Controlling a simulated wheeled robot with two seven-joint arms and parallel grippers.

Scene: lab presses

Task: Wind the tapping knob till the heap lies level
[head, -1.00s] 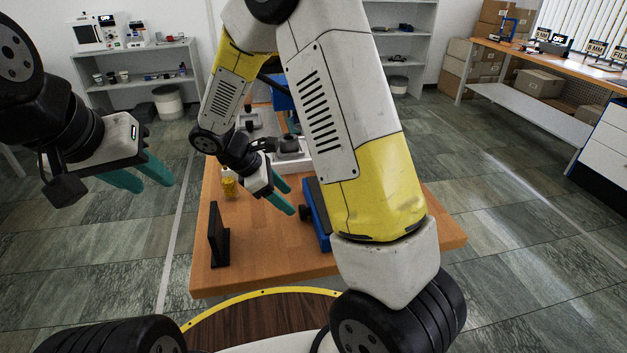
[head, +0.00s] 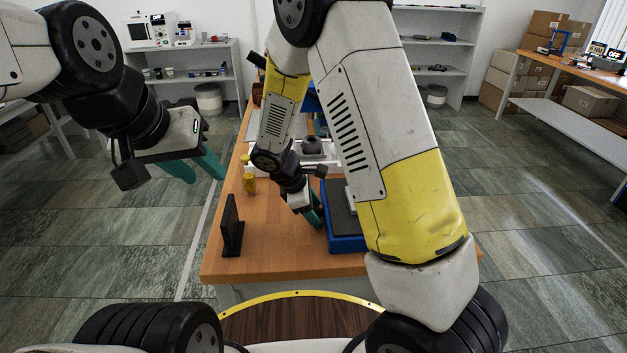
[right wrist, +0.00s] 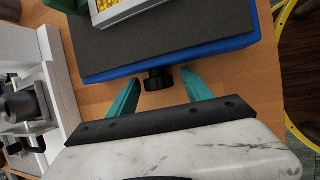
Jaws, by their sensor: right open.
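The black tapping knob (right wrist: 157,80) sticks out of the side of a blue box (right wrist: 185,58) with a dark flat top. A pale-walled tray (right wrist: 128,10) of yellow grains stands on that top, cut off by the picture edge. My right gripper (right wrist: 158,88) is open, with one teal finger on each side of the knob and gaps showing. In the head view my right gripper (head: 314,216) is beside the left side of the blue box (head: 347,244); the knob is hidden there. My left gripper (head: 206,172) is open and empty, in the air left of the table.
A black upright plate (head: 231,226) stands on the wooden table (head: 270,264), left of the box. A pale press-like device (right wrist: 25,100) is left in the wrist view. My right arm covers part of the box.

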